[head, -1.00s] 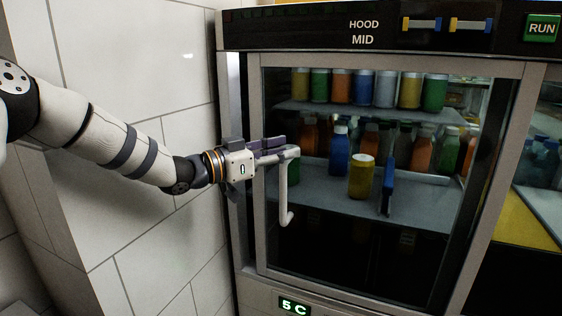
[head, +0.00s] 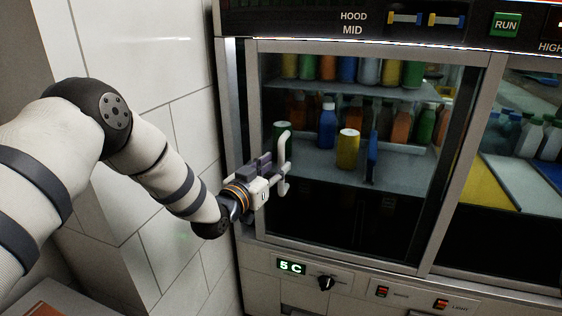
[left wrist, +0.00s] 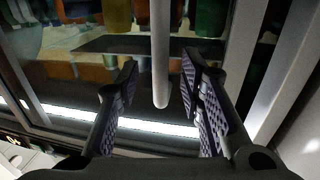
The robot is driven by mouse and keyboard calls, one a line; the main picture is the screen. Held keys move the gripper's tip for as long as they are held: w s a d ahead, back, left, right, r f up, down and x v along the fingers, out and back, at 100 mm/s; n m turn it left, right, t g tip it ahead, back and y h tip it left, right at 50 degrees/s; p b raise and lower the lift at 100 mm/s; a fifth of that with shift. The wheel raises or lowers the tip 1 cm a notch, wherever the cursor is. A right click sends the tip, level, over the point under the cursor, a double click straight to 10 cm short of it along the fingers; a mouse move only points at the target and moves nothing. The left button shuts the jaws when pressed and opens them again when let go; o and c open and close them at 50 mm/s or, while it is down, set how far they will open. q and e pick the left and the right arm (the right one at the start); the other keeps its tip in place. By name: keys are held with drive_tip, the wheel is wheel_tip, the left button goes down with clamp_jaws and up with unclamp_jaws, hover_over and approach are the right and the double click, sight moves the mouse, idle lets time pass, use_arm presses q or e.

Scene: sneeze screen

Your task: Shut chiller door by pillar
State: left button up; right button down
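The chiller's left glass door (head: 300,218), with a grey metal frame, stands beside the white tiled pillar (head: 125,50). A narrow dark gap shows between the door's left frame and the post by the pillar. The door's white vertical bar handle (head: 284,150) is near its left side. My left gripper (head: 273,173) is at the handle. In the left wrist view its two dark ridged fingers (left wrist: 158,85) are apart, with the handle (left wrist: 160,45) between them and space on both sides. My right gripper is not in view.
Bottles and jars stand on shelves behind the glass, including a yellow jar (head: 348,150). A control strip with a black knob (head: 326,283) runs below the door. A second glazed section (head: 510,220) is at the right.

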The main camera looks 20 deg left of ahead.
sight(279, 162)
use_arm(q)
drive_tip(key=x, duration=0.3)
drive_tip(key=shift+f, duration=0.2)
drive_tip(key=shift+w+d+r, duration=0.1)
drive_tip(key=shift+w+r, duration=0.15)
drive_tip(key=shift+w, duration=0.15)
drive_tip(key=shift+r, duration=0.1)
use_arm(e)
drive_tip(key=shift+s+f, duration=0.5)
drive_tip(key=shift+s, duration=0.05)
use_arm(q)
clamp_jaws()
drive_tip(key=shift+b, duration=0.3)
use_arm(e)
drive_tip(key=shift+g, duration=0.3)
